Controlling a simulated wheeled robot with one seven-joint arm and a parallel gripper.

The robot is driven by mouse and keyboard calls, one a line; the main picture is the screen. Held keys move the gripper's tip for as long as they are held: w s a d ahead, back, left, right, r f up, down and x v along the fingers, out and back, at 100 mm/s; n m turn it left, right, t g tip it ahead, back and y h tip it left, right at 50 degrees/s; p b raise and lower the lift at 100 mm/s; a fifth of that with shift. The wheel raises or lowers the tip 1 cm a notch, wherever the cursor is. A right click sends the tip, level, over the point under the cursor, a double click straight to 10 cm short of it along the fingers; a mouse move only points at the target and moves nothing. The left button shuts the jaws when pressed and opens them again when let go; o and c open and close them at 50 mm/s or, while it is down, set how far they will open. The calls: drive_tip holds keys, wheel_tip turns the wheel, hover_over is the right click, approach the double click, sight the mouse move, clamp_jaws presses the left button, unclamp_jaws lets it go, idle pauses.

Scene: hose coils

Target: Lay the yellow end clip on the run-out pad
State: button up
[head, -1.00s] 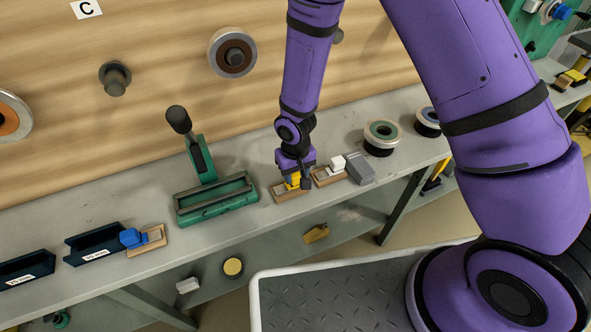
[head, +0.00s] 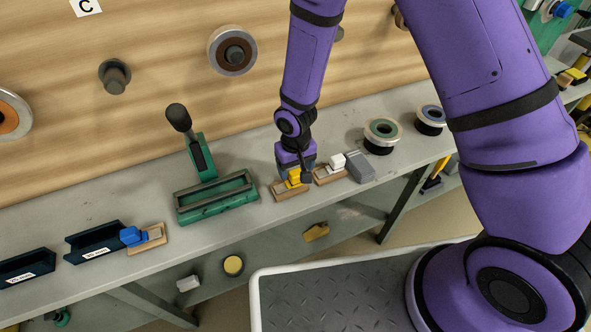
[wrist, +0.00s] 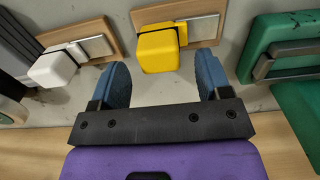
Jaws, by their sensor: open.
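The yellow end clip (head: 294,177) sits on a small wooden block with a light metal plate (head: 289,191) on the bench. My gripper (head: 299,179) is low over the clip. Its blue fingers (wrist: 162,74) stand open in the wrist view, one on each side of the clip's near end, with clear gaps. I cannot tell which surface is the run-out pad.
A white clip (head: 337,161) on a similar block and a grey wedge-like piece (head: 360,167) stand close on the right. A green tool with a black-handled lever (head: 217,200) is on the left. A blue clip (head: 132,236) sits further left, beside dark trays (head: 95,243).

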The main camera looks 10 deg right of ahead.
wheel_tip(320, 180, up, 9)
idle(0.4)
drive_tip(key=shift+r, duration=0.15)
drive_tip(key=s+d+r+m+t, duration=0.1)
drive_tip(key=d+r, duration=0.6)
drive_tip(key=r, duration=0.4)
drive_tip(key=s+d+r+m+t, duration=0.15)
drive_tip(key=d+r, duration=0.45)
drive_tip(key=r, duration=0.6)
drive_tip(key=s+d+r+t, duration=0.1)
drive_tip(key=s+d+r, duration=0.3)
drive_tip(key=s, duration=0.4)
drive_tip(key=s+d+r+t, duration=0.1)
drive_tip(key=s+d+r, duration=0.4)
drive_tip(key=s+r, duration=0.2)
drive_tip(key=shift+s+d+m+t, duration=0.3)
drive_tip(key=shift+s+m+t, duration=0.05)
drive_tip(key=shift+s, duration=0.25)
drive_tip(key=shift+s+d+r, duration=0.15)
drive_tip(key=shift+s+r, duration=0.05)
drive_tip(key=shift+s, duration=0.35)
drive_tip(key=shift+c, duration=0.2)
